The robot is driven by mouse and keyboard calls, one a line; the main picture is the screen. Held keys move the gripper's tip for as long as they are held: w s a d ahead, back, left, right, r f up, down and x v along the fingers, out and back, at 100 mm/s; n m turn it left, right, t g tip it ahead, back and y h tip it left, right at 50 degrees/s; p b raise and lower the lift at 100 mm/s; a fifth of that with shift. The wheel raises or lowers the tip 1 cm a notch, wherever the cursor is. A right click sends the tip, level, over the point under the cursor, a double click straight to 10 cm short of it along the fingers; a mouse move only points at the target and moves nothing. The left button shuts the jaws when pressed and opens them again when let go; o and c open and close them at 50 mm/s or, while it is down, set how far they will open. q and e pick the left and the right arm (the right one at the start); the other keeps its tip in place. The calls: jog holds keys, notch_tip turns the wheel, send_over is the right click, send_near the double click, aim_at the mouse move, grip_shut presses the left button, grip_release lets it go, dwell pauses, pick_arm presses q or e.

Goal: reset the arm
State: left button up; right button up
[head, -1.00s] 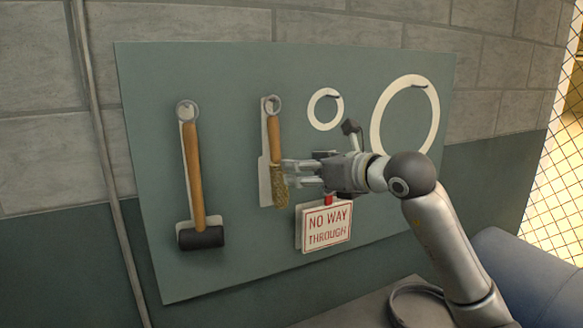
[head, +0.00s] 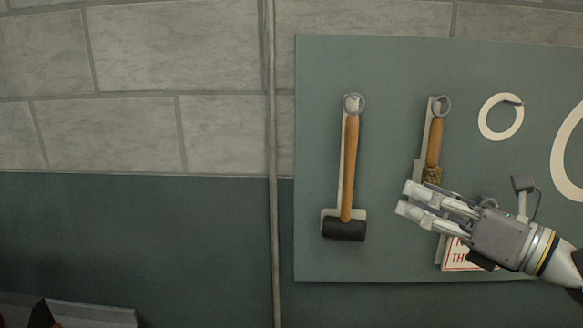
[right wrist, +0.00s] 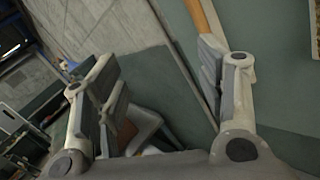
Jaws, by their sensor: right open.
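My right gripper (head: 412,199) is in front of the green tool board (head: 390,250), at the lower right of the head view, pointing left. Its jaws are open with nothing between them. It overlaps the lower part of the hanging brush (head: 434,150) and part of the red-and-white sign (head: 458,258). In the right wrist view the two fingers of the right gripper (right wrist: 160,95) stand wide apart. The left gripper is not in view.
A mallet (head: 350,170) hangs on the board left of the gripper. A vertical pipe (head: 271,150) runs down the wall. A grey surface (head: 100,312) shows at lower left.

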jog(key=s+a+r+m+t+y, duration=0.1)
jog(key=s+r+m+t+y, duration=0.1)
jog(key=s+m+t+y, duration=0.4)
jog(key=w+d+f+m+h, duration=0.2)
jog(key=d+f+m+h, duration=0.5)
jog(key=m+h, duration=0.55)
jog(key=w+d+f+m+h, duration=0.2)
jog(key=d+f+m+h, duration=0.2)
jog(key=f+m+h, duration=0.85)
notch_tip(320, 180, down, 8)
jog(key=s+m+g+y, duration=0.1)
jog(key=s+m+g, duration=0.1)
jog(key=m+g, duration=0.25)
jog(key=s+a+f+m+g+y, duration=0.1)
jog(key=s+a+f+g+y, duration=0.35)
jog(key=s+f, duration=0.65)
jog(key=s+a+f+m+g+y, duration=0.1)
jog(key=s+a+f+m+g, duration=0.1)
jog(key=s+a+f+g, duration=0.65)
jog(key=s+d+f, duration=0.1)
jog(key=s+f, duration=0.1)
jog(key=f, duration=1.3)
jog(key=s+d+f, duration=0.2)
jog(key=f, duration=1.3)
jog(key=s+d+f+g+b, duration=0.1)
jog(key=s+d+f, duration=0.1)
jog(key=s+f, duration=1.3)
jog(key=shift+s+d+f+g+b, duration=0.2)
jog(key=shift+s+f+g+b, duration=0.15)
jog(key=shift+s, duration=0.3)
